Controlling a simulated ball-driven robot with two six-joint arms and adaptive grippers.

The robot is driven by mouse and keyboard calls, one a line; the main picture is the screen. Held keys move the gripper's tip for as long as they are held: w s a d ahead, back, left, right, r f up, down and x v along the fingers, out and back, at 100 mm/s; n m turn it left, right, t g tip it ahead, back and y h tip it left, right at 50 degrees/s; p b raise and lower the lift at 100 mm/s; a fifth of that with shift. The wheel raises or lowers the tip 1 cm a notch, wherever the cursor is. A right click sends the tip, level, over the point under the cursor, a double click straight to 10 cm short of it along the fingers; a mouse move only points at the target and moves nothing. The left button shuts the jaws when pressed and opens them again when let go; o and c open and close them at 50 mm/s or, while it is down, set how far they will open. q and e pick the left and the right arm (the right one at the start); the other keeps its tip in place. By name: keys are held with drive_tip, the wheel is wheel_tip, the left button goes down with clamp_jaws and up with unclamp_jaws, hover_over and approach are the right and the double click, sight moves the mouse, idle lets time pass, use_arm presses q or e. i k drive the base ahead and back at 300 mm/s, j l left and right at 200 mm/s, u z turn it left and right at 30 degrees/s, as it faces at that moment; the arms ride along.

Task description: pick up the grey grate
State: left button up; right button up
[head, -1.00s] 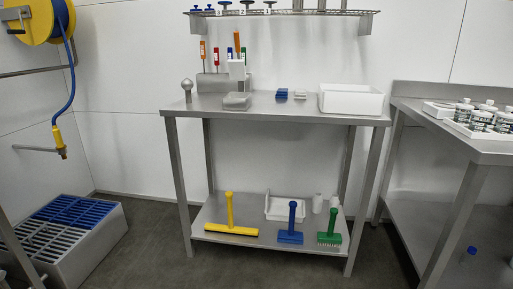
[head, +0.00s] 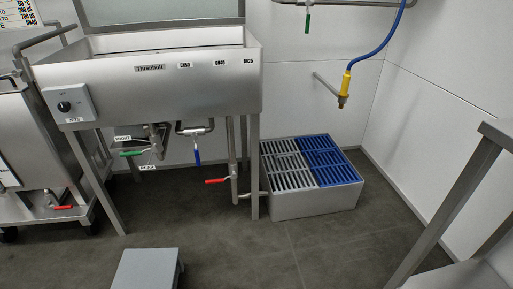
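The grey grate (head: 287,166) lies flat on the left half of a low grey box (head: 313,204) on the floor, in the head view right of centre. A blue grate (head: 333,162) lies right beside it on the same box. Both grates have rows of long slots. Neither of my grippers shows in the head view.
A steel sink unit (head: 160,72) with valves and pipes stands left of the box, one leg close to it. A blue hose with a yellow nozzle (head: 346,88) hangs above the box. A grey block (head: 147,270) is at the bottom. Floor before the box is clear.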

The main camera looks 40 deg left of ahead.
sight(285, 159)
drive_tip(key=i+j+u, duration=0.1)
drive_tip(key=i+u, duration=0.5)
drive_tip(key=u, duration=0.15)
drive_tip(key=i+u, duration=0.4)
drive_tip(key=i+l+u, duration=0.15)
drive_tip(key=u, duration=0.25)
drive_tip(key=i, duration=0.1)
